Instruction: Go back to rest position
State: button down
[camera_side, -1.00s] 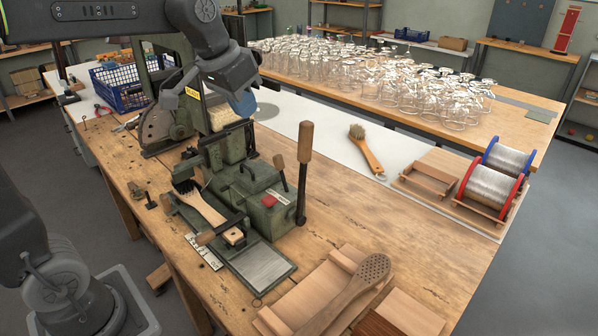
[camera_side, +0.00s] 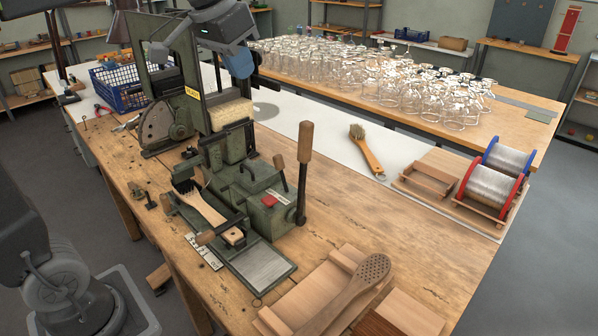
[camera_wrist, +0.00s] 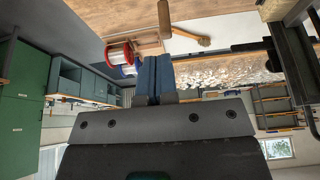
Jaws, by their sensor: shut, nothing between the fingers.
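My gripper (camera_side: 240,64) is in the air above and behind the green tufting machine (camera_side: 243,190), at the top of the side view. It is clear of the machine and the bench. In the wrist view its two blue fingers (camera_wrist: 154,66) lie side by side with nothing between them. A brush (camera_side: 205,205) with a pale wooden handle and dark bristles lies in the machine's front holder. Another brush (camera_side: 368,155) with light bristles lies on the white strip, and it also shows in the wrist view (camera_wrist: 190,36).
Wire spools (camera_side: 492,188) stand at the bench's right. A perforated wooden paddle (camera_side: 350,290) rests on a wooden cradle at the front. A blue crate (camera_side: 118,88) stands at the left. The machine's lever (camera_side: 305,145) stands upright.

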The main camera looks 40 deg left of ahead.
jog(key=s+d+f+t, duration=0.1)
jog(key=s+d+f, duration=0.2)
jog(key=s+f, duration=1.2)
jog(key=shift+s, duration=0.55)
